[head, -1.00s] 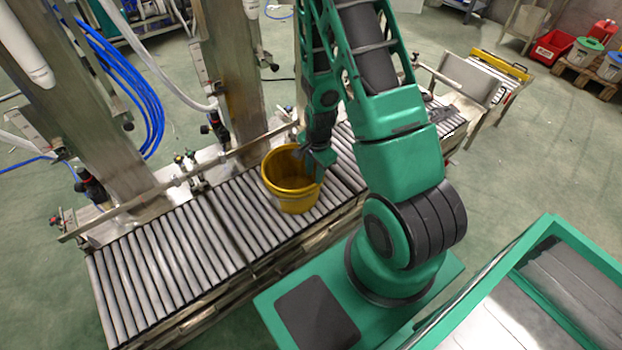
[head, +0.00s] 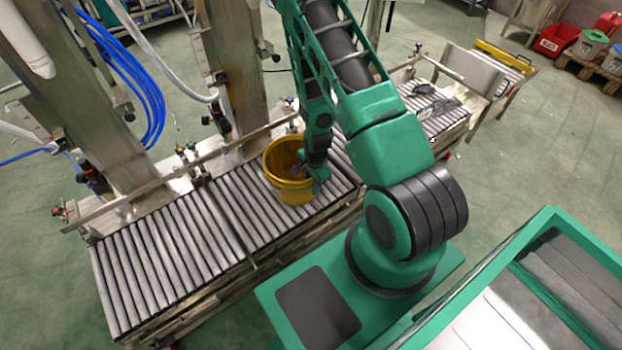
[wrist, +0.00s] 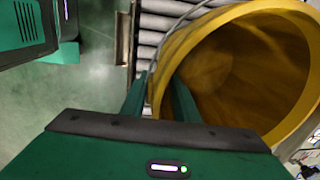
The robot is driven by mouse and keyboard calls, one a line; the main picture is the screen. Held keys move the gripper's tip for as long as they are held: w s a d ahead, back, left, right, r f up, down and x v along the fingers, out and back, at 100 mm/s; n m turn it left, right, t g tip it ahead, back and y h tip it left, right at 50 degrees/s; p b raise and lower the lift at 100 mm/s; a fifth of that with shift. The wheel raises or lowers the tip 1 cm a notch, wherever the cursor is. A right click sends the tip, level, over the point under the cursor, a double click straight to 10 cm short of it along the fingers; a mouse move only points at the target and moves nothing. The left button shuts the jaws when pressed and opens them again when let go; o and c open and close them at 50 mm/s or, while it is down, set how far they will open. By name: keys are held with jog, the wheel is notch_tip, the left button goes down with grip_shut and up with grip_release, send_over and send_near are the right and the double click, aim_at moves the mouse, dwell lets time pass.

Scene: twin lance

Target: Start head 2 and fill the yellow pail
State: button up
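The yellow pail (head: 291,189) stands upright on the roller conveyor (head: 140,270), right of the second steel column. In the wrist view its open mouth (wrist: 255,65) shows a bare yellow inside with no liquid visible. My gripper (head: 319,180) is at the pail's right rim. In the wrist view one finger of my gripper (wrist: 158,98) is outside the wall and the other inside. I cannot tell whether they press on it. Two steel filling columns (head: 75,110) (head: 235,75) stand behind the conveyor; no number is readable on them.
A rail (head: 165,180) runs along the conveyor's back edge, with small valves (head: 188,155) near it. Blue hoses (head: 145,95) hang between the columns. The rollers left of the pail are clear. A red crate (head: 556,41) and pails on a pallet are far right.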

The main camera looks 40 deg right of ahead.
jog(key=shift+f, duration=0.85)
grip_shut()
jog(key=shift+w, duration=0.1)
jog(key=shift+w, duration=0.1)
jog(key=w, duration=0.9)
jog(key=shift+w, duration=0.25)
